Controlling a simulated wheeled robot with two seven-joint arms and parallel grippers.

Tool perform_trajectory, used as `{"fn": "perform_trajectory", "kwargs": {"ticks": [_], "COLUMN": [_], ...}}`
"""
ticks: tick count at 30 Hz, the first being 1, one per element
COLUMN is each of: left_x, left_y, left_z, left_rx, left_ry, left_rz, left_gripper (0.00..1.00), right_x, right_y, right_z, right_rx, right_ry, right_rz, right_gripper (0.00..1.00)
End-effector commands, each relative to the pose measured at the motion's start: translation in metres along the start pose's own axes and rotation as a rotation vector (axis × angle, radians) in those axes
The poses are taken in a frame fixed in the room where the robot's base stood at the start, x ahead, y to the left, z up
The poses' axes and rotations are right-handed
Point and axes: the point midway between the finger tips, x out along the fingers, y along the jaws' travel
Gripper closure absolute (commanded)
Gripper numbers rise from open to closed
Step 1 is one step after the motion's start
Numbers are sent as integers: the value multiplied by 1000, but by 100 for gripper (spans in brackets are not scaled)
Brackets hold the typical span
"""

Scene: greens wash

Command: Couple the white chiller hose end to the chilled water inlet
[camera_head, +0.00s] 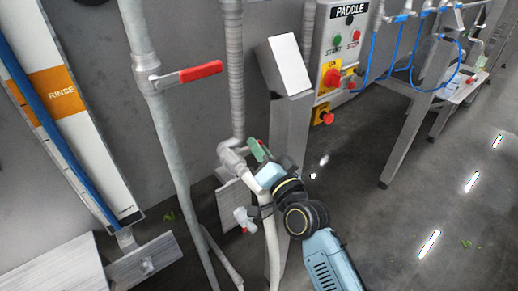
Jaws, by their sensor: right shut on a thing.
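The white hose (271,243) rises from the bottom of the head view to my right gripper (265,196). The right gripper is shut on the hose near its upper end. Its arm comes in from the lower right. A grey pipe fitting (232,157) at the foot of a ribbed vertical pipe sits just up and left of the gripper, with a green handle (258,150) beside it. This looks like the chilled water inlet, but no label is readable. The gripper partly hides the hose end, so I cannot tell whether it touches the fitting. My left gripper is out of view.
A red-handled valve (200,72) is on a pipe at the left. A small white valve (244,217) hangs just left of the hose. The floor at right is mostly clear.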

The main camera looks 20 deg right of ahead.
Motion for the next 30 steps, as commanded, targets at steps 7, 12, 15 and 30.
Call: {"fn": "perform_trajectory", "kwargs": {"ticks": [7, 12, 15, 30], "left_x": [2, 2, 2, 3], "left_y": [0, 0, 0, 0], "left_z": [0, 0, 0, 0], "left_rx": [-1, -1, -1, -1], "left_ry": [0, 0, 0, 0], "left_rz": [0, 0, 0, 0], "left_gripper": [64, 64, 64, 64], "right_x": [-1, -1, -1, -2], "right_y": [0, -1, -1, 0], "right_z": [0, 0, 0, 1], "right_rx": [-1, -1, -1, 0], "right_ry": [30, 31, 30, 27], "right_rz": [-1, -1, -1, 0], "right_gripper": [100, 100, 100, 64]}}
